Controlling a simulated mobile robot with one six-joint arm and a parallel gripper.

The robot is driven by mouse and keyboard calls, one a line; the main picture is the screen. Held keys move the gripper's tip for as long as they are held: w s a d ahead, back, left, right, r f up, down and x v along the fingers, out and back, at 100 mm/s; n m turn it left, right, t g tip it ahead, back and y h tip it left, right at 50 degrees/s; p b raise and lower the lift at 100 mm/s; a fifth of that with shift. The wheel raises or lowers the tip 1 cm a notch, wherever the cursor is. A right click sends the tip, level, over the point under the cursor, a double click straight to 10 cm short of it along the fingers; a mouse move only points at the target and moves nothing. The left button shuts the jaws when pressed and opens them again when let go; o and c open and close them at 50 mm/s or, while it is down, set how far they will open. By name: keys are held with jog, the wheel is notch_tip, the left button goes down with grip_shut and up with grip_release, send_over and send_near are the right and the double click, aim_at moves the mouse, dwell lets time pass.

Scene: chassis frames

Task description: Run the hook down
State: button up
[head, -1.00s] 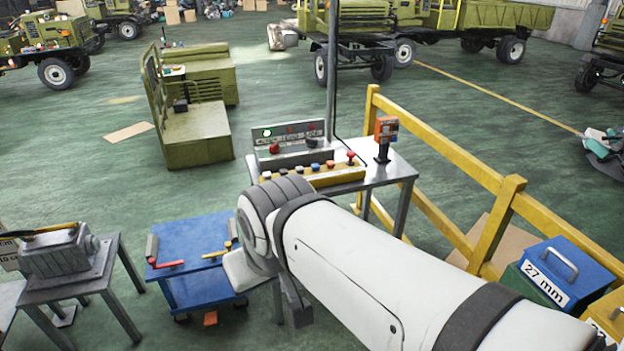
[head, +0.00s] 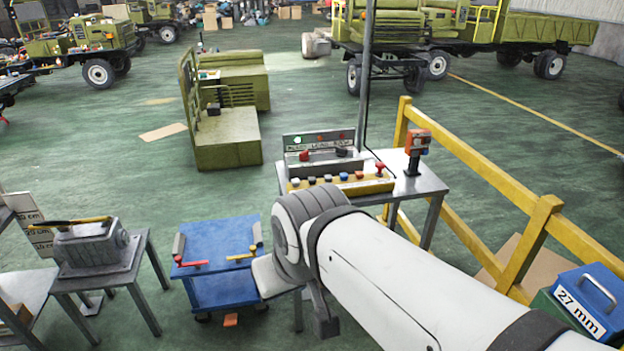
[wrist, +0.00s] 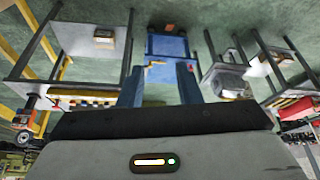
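No hook shows in either view. A control desk (head: 413,184) stands in the middle of the head view. On it are a yellow strip (head: 352,188) with several coloured buttons and a red-topped lever (head: 380,169), and a grey panel (head: 318,140) with a lit green lamp, a red knob and a dark knob. An orange box (head: 417,141) stands on a post at the desk's right. My gripper (wrist: 160,72) shows in the wrist view with two bluish fingers apart and nothing between them. In the head view my white arm hides it. The yellow strip also shows in the wrist view (wrist: 95,103).
A yellow railing (head: 480,165) runs right of the desk. A blue cart (head: 222,290) with red and yellow handles stands left of my arm. A grey machine part (head: 95,250) rests on a metal table. Green truck parts (head: 228,138) lie beyond; open green floor lies between.

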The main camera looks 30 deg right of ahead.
jog(key=shift+g, duration=0.6)
jog(key=f+b, duration=0.3)
jog(key=f, duration=0.1)
jog(key=f+b, duration=0.3)
jog(key=f, duration=0.1)
jog(key=f+b, duration=0.3)
jog(key=shift+w+f, duration=0.3)
jog(key=shift+f, duration=0.1)
grip_shut()
jog(key=shift+r, duration=0.2)
jog(key=shift+w, duration=0.1)
